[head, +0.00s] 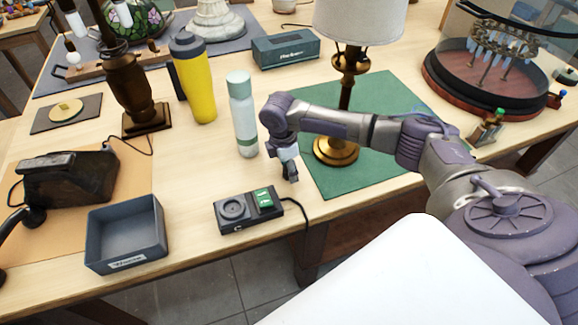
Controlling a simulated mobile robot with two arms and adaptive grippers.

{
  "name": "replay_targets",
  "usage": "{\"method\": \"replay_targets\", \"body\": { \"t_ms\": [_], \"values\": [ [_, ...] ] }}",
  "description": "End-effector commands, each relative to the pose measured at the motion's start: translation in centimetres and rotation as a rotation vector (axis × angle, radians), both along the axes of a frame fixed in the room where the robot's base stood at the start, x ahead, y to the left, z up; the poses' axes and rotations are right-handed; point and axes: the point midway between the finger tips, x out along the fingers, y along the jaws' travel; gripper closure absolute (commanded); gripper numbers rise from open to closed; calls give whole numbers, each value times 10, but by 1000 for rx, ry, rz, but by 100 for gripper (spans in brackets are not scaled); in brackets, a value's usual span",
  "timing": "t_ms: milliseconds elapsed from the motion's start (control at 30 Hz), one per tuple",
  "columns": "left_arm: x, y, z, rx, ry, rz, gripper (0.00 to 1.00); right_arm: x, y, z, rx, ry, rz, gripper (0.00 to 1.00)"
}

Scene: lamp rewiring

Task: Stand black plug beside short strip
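The short strip (233,211) is a small black block with one round socket and a green rocker switch. It lies near the table's front edge, and a black cord leaves its right end. My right gripper (290,176) points down above the table, behind and to the right of the strip and apart from it. Its fingers look small and dark, and I cannot tell whether they hold anything. I cannot make out a black plug for sure; it may be hidden at the fingers. My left gripper is not in view.
A pale bottle (243,117) stands just left of my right gripper, with a yellow tumbler (198,88) behind it. A brass lamp (337,150) stands on a green mat (385,165). A grey tray (127,238) is at front left. Bare wood lies between bottle and strip.

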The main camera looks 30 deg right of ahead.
Motion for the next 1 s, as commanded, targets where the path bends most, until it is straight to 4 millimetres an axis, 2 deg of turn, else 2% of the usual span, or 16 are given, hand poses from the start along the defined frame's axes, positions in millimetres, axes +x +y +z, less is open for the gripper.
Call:
{"method": "replay_targets", "body": {
  "t_ms": [233, 367, 800, 1000],
  "values": [
    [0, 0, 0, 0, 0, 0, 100, 0, 0, 2, 0, -1, 0, 39],
    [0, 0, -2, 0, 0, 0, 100, 1, 1, 13, 1, -2, 0, 39],
    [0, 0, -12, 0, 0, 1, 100, 4, 12, 100, 1, -3, 0, 39],
    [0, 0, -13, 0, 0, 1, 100, 4, 14, 120, 2, -1, 0, 39]
  ]
}}
